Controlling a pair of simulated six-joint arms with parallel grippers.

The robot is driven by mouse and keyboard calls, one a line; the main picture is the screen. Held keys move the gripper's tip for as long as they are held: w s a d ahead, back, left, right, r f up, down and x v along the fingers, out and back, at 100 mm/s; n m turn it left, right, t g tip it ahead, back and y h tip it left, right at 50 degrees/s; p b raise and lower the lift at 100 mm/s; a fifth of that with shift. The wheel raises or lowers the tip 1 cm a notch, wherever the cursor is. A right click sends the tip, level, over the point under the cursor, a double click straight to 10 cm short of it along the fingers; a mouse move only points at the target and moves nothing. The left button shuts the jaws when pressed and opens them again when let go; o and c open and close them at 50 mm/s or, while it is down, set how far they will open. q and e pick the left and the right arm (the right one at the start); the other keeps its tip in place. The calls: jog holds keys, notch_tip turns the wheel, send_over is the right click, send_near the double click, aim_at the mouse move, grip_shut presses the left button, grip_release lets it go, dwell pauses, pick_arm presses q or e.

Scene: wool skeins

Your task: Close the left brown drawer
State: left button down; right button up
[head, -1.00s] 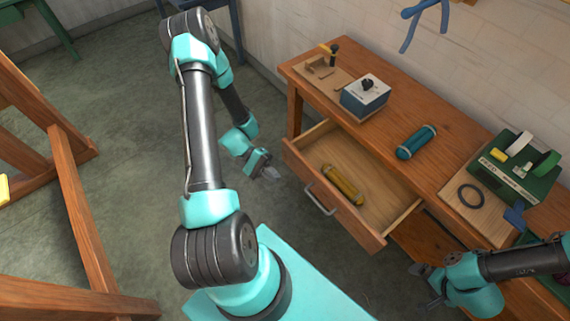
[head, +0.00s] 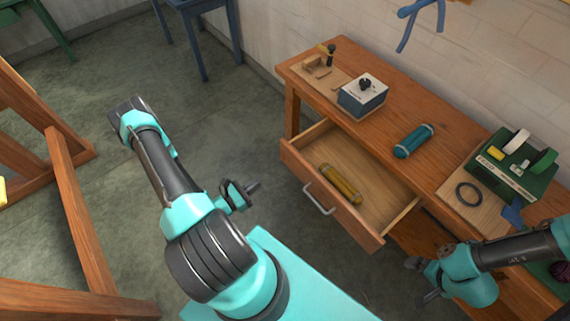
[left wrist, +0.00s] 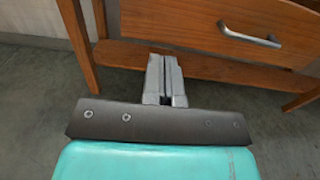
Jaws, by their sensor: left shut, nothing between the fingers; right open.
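The left brown drawer (head: 365,236) is pulled out of the wooden workbench, with a metal bar handle (head: 319,199) on its front. A yellow skein (head: 340,185) lies inside it. In the left wrist view the drawer front (left wrist: 190,22) and handle (left wrist: 250,34) show at the upper right. My left gripper (head: 254,188) is shut and empty, to the left of the drawer front and apart from it. In the left wrist view its fingers (left wrist: 166,78) are together, below and left of the handle. My right gripper (head: 421,281) is open near the bench's front, right of the drawer.
On the bench top (head: 445,140) stand a blue-white box (head: 362,97), a teal skein (head: 413,141), a black ring (head: 469,194) and a green box (head: 515,165). Floor is clear left of the drawer. A wooden frame (head: 70,200) stands at the far left.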

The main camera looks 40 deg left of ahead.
aim_at(291, 161)
pick_arm(q)
jog(key=shift+w, duration=0.1)
jog(key=x, duration=1.4)
jog(key=shift+d, duration=0.1)
dwell(0.3)
